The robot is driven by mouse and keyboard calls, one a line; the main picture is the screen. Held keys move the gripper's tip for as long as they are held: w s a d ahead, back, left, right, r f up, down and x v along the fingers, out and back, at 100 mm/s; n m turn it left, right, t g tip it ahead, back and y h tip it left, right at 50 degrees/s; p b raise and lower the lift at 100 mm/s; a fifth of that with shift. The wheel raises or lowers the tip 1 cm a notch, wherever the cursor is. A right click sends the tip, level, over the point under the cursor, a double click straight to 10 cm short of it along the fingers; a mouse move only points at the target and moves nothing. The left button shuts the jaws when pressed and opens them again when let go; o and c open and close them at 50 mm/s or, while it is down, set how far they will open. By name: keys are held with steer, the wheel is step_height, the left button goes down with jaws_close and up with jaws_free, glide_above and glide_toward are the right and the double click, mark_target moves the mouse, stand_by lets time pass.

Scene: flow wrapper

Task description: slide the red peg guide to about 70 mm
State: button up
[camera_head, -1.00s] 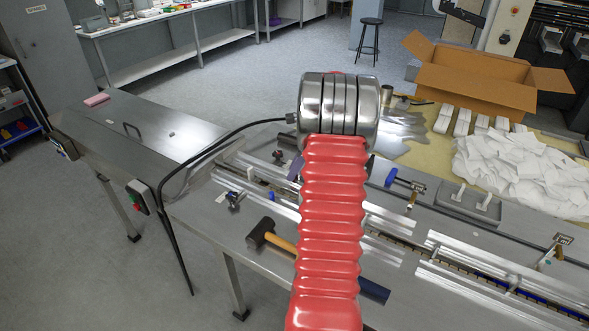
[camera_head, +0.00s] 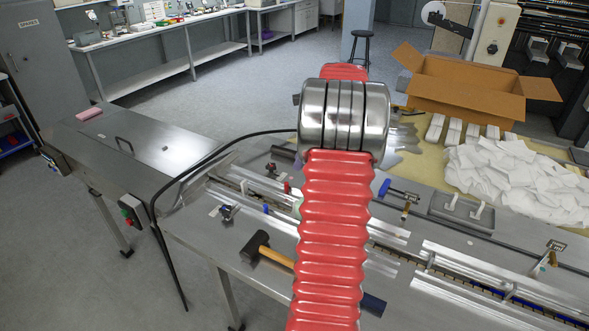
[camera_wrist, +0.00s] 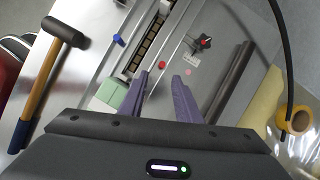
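In the wrist view a small round red peg (camera_wrist: 162,65) stands beside the metal rail, just beyond my fingertips and between their lines. It also shows in the head view (camera_head: 287,187), left of my arm. My gripper (camera_wrist: 160,75) is open, its two purple fingers apart with nothing visible between them. I cannot tell whether a finger touches the peg. A black-and-red clamp knob (camera_wrist: 203,42) sits farther off to the right. A blue peg (camera_wrist: 118,40) stands on the other side of the channel. The scale is too small to read. My arm hides the gripper in the head view.
A hammer (camera_wrist: 55,75) lies left of the channel; its head also shows in the head view (camera_head: 256,245). A pale green block (camera_wrist: 108,92) is near my left finger. A black cable (camera_wrist: 287,50) and a yellow tape roll (camera_wrist: 298,119) are at right.

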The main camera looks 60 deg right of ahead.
steer(key=shift+v, duration=1.5)
step_height(320, 180, down, 4)
steer(key=s+a+n, duration=0.3)
steer(key=n, duration=0.4)
steer(key=s+a+r+n, duration=0.1)
steer(key=a+n, duration=0.6)
steer(key=a, duration=0.9)
steer(key=s+a+r+n+t+h, duration=0.1)
steer(key=a+r+n, duration=0.3)
steer(key=a, duration=1.2)
steer(key=s+a+r+n+h, duration=0.1)
steer(key=s+a+r+n, duration=0.2)
steer(key=a+n, duration=0.9)
steer(key=a, duration=0.4)
steer(key=shift+a+r+t, duration=0.15)
steer(key=shift+a+t, duration=0.1)
steer(key=shift+t, duration=0.15)
